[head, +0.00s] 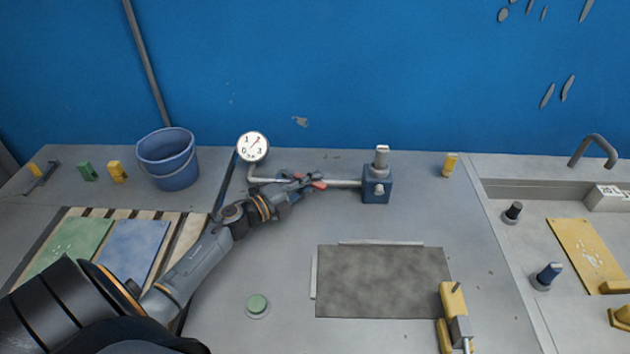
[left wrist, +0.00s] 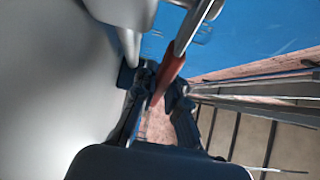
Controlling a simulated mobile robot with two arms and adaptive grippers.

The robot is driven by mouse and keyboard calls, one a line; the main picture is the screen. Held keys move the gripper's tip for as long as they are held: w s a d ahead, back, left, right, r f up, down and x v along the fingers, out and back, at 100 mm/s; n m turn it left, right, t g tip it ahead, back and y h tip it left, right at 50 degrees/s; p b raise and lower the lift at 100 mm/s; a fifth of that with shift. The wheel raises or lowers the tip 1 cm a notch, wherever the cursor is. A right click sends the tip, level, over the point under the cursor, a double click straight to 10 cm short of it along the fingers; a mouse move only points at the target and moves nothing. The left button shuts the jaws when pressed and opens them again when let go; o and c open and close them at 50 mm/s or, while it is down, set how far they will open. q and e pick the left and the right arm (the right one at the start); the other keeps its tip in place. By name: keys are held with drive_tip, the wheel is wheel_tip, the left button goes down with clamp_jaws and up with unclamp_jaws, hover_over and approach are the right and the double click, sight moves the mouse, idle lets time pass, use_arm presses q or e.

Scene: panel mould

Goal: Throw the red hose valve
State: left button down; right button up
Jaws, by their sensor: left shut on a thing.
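The red hose valve handle (head: 319,184) shows on the grey pipe (head: 342,183) between the gauge and the blue block. In the left wrist view the red handle (left wrist: 170,66) runs slantwise between my fingers. My left gripper (head: 308,180) reaches it from the lower left and is shut on it; its fingers (left wrist: 160,86) lie on either side of the handle in the left wrist view. My gripper hides part of the handle and of the pipe. My right gripper is not in view.
A round white gauge (head: 253,147) stands at the pipe's left end, a blue block (head: 377,188) at its right. A blue bucket (head: 168,162) stands at left. A grey plate (head: 382,282) lies in front. The blue wall (head: 350,70) closes the back.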

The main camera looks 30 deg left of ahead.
use_arm(q)
drive_tip(key=s+m+g+h+b, duration=0.1)
drive_tip(key=h, duration=0.1)
drive_tip(key=s+m+g+h+b, duration=0.1)
drive_tip(key=m+h+b, duration=0.1)
drive_tip(key=shift+s+a+f, duration=0.1)
drive_tip(key=shift+s+f, duration=0.05)
drive_tip(key=shift+f, duration=0.2)
drive_tip(key=shift+s+a+r+m+g+h+b, duration=0.15)
drive_tip(key=shift+s+m+g+h+b, duration=0.2)
drive_tip(key=shift+m+g+h+b, duration=0.2)
drive_tip(key=shift+s+r+m+g+h+b, duration=0.1)
drive_tip(key=shift+s+m+g+h+b, duration=0.3)
drive_tip(key=shift+h+b, duration=0.25)
drive_tip(key=shift+w, duration=0.1)
drive_tip(key=c, duration=1.6)
unclamp_jaws()
drive_tip(key=shift+c, duration=0.2)
drive_tip(key=shift+a, duration=0.2)
drive_tip(key=v, duration=1.1)
drive_tip(key=shift+s+a+r, duration=0.15)
drive_tip(key=shift+s+a, duration=0.05)
drive_tip(key=shift+s, duration=0.2)
